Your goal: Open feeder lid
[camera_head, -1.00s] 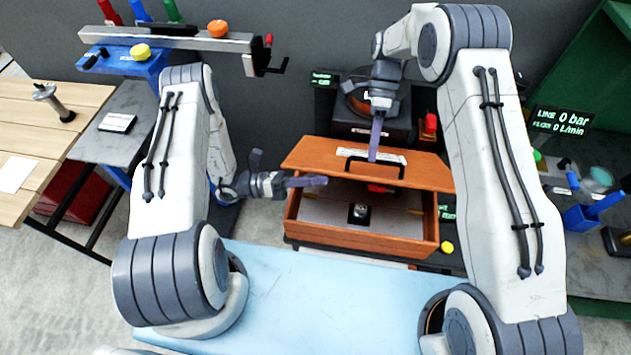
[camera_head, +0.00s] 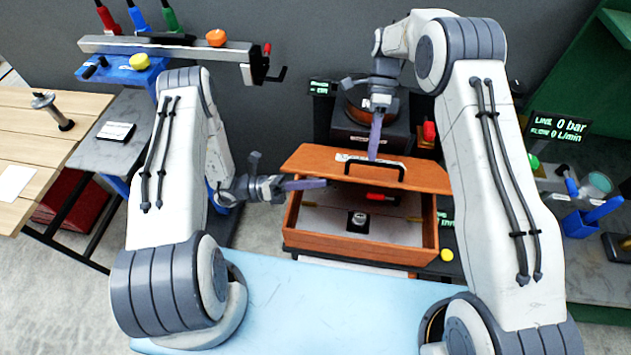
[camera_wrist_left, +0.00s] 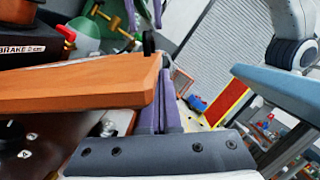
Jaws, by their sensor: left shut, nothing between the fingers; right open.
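The feeder is an orange-brown wooden box (camera_head: 350,250) in the middle of the head view. Its lid (camera_head: 425,177) is raised at a tilt, and the inside shows below it. The lid has a black bar handle (camera_head: 400,170) and a white label. My right gripper (camera_head: 375,157) is open, its purple fingers pointing down at the handle; whether they touch it I cannot tell. My left gripper (camera_head: 325,184) is shut and empty, beside the lid's left part, above the box's left wall. In the left wrist view its purple fingers (camera_wrist_left: 160,105) are together close by the lid's corner (camera_wrist_left: 145,85).
Inside the box are a small dark part with a metal top (camera_head: 358,221) and a red item (camera_head: 378,197). A dark machine (camera_head: 350,128) stands behind the lid. A pale blue surface (camera_head: 300,300) lies in front. A wooden table (camera_head: 50,120) is at the left.

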